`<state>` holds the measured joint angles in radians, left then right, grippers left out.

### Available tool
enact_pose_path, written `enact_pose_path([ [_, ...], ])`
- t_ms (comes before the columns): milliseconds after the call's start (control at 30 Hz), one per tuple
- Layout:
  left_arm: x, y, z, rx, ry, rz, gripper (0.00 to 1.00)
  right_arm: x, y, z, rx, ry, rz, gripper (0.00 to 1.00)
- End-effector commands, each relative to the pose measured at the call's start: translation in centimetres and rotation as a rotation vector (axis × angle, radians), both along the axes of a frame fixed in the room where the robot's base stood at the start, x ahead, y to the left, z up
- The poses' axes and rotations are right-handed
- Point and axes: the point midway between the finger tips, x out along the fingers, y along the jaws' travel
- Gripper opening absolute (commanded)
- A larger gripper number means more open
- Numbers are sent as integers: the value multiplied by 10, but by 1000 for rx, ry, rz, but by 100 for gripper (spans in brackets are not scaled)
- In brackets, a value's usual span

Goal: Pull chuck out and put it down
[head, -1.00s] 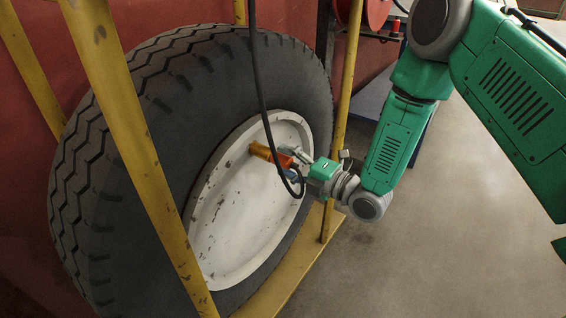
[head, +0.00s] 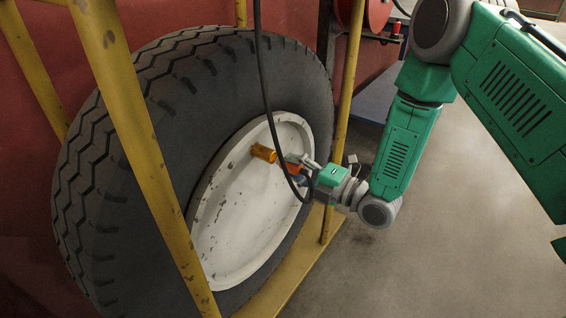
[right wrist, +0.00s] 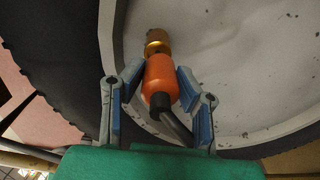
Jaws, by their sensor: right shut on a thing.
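The orange chuck (head: 293,169) is in my right gripper (head: 299,165), in front of the white wheel hub (head: 240,215). A gold cylindrical fitting (head: 263,153) stands out from the hub. In the head view a gap shows between the chuck and the fitting. In the right wrist view the orange chuck (right wrist: 161,77) sits between the blue-grey fingers of my right gripper (right wrist: 159,84), which is shut on it. The gold fitting (right wrist: 157,45) lines up beyond its far end there. The black hose leaves the chuck's near end. My left gripper is not in view.
The black hose (head: 262,80) hangs from above, in front of the tire (head: 110,180). Yellow frame bars (head: 150,160) stand before and beside the tire. A red reel (head: 362,12) is at the top. Bare floor (head: 400,270) lies open at the lower right.

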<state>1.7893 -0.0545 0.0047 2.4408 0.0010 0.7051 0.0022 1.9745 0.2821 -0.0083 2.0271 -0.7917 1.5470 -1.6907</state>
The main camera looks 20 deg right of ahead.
Motion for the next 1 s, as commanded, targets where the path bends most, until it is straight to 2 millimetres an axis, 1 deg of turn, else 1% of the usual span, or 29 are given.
enact_pose_path([
  [1000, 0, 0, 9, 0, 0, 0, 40, -33, -20, 1, 1, -2, -1, 0],
])
